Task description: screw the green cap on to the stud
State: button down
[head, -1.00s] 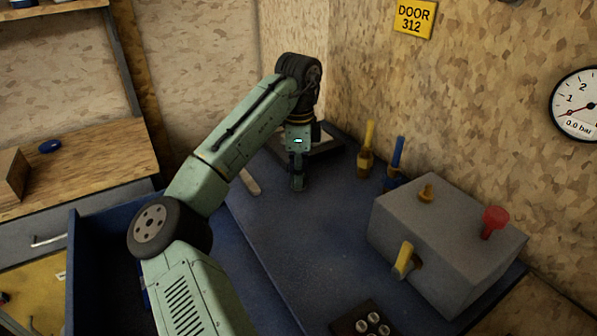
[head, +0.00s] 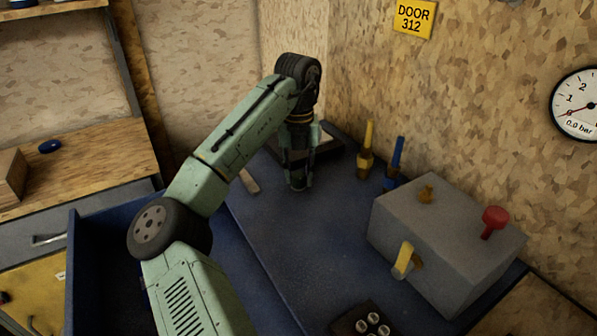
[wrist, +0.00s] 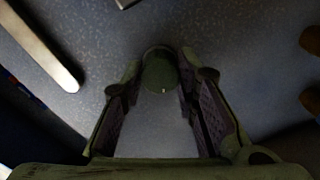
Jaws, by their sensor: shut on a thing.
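My gripper (head: 299,186) points straight down, low over the blue bench top, near the bench's left edge. In the wrist view the green cap (wrist: 159,72) is a dark green round piece between the fingertips of my gripper (wrist: 161,82), which are shut on it. The stud cannot be seen in either view; whatever is under the cap is hidden by the cap and the fingers. In the head view the fingers hide most of the cap.
A grey box (head: 440,240) with a red knob (head: 494,218) and a yellow lever (head: 403,260) stands at right. Yellow (head: 367,145) and blue (head: 396,158) handled tools stand by the wall. A pale bar (head: 249,181) lies left of my gripper. The bench middle is clear.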

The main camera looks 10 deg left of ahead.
jog(key=shift+m, duration=0.8)
jog(key=c, duration=1.2)
grip_release()
jog(key=shift+c, duration=0.6)
